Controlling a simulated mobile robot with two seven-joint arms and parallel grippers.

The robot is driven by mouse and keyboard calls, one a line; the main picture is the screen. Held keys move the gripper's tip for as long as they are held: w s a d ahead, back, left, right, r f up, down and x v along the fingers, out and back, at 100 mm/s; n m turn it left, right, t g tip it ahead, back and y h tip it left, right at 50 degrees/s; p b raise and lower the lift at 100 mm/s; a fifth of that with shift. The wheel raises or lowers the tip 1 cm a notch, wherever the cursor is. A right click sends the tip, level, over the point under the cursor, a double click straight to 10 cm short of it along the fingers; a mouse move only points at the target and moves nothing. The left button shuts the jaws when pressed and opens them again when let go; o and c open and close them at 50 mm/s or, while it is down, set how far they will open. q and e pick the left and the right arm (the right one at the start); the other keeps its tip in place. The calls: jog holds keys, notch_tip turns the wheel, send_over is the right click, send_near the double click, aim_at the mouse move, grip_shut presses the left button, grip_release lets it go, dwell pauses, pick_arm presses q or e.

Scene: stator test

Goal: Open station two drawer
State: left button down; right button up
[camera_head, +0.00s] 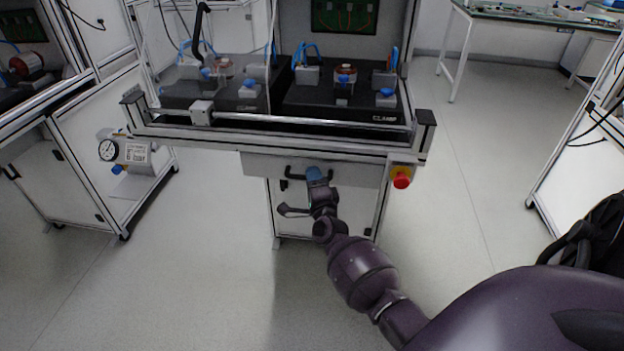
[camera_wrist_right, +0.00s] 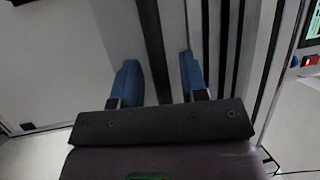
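The station in the middle of the head view has a pale grey drawer (camera_head: 258,165) under its bench top. The drawer looks closed, with its front close under the bench edge. A dark handle (camera_head: 286,184) sits on the drawer front, partly hidden by my right gripper. My right gripper (camera_head: 316,174) is at this handle, with its blue fingertips towards the drawer front. In the right wrist view, its two blue fingers (camera_wrist_right: 160,80) are apart. A dark bar (camera_wrist_right: 153,40), apparently the handle, runs between them with a gap on each side. My left gripper is not in view.
A red emergency-stop button (camera_head: 401,177) sticks out right of the drawer. Black test fixtures (camera_head: 340,103) stand on the bench. A pressure gauge (camera_head: 108,150) is on the station at the left. Grey floor (camera_head: 475,200) is clear on the right.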

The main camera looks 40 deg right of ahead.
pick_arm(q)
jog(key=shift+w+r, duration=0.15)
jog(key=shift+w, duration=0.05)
pick_arm(e)
jog(key=shift+w+d, duration=0.1)
jog(key=shift+w, duration=0.1)
